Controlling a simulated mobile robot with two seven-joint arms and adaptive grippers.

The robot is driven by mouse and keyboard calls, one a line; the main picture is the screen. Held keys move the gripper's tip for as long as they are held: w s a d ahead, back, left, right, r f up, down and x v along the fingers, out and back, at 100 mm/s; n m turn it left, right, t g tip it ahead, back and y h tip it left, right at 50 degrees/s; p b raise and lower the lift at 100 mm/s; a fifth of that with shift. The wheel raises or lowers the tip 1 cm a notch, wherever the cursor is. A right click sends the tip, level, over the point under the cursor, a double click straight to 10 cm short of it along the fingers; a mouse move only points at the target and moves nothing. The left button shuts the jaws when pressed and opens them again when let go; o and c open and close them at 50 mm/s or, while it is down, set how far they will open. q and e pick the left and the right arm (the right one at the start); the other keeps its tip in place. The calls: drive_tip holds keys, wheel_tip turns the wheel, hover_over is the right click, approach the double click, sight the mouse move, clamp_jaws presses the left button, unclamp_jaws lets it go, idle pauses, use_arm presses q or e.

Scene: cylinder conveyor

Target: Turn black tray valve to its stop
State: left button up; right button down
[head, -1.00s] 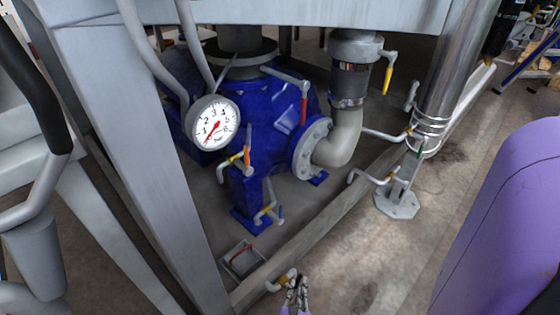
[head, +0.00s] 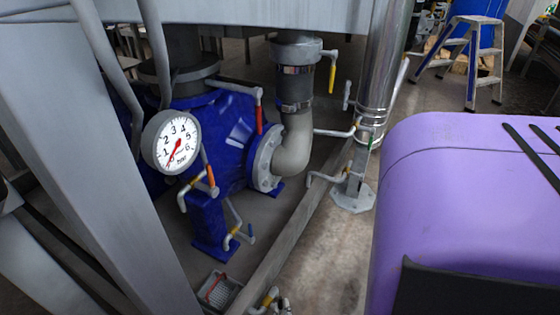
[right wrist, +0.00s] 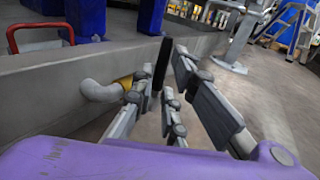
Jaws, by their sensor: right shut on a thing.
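The black tray valve has a black lever handle (right wrist: 163,62), a yellow collar (right wrist: 125,83) and a bent grey pipe (right wrist: 98,92) coming out of a low grey beam. In the head view the valve's yellow collar (head: 270,296) shows at the bottom edge, beside the tray (head: 214,304) with a red handle. My right gripper (right wrist: 165,70) is shut on the black handle, with its fingers on either side of it. In the head view only a sliver of this gripper (head: 284,304) shows at the bottom edge. My left gripper is in neither current view.
The low beam (head: 292,220) runs between the valve and the blue pump (head: 225,140). A pressure gauge (head: 172,141), several other levered valves and a steel column (head: 380,80) stand behind. A grey frame post (head: 85,165) is at left. Floor right of the beam is open.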

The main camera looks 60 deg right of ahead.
drive_tip(key=shift+w+r, duration=0.1)
drive_tip(key=shift+w, duration=0.25)
drive_tip(key=c, duration=1.8)
unclamp_jaws()
drive_tip(key=shift+a, duration=0.1)
drive_tip(key=shift+s, duration=0.15)
drive_tip(key=shift+r, duration=4.95)
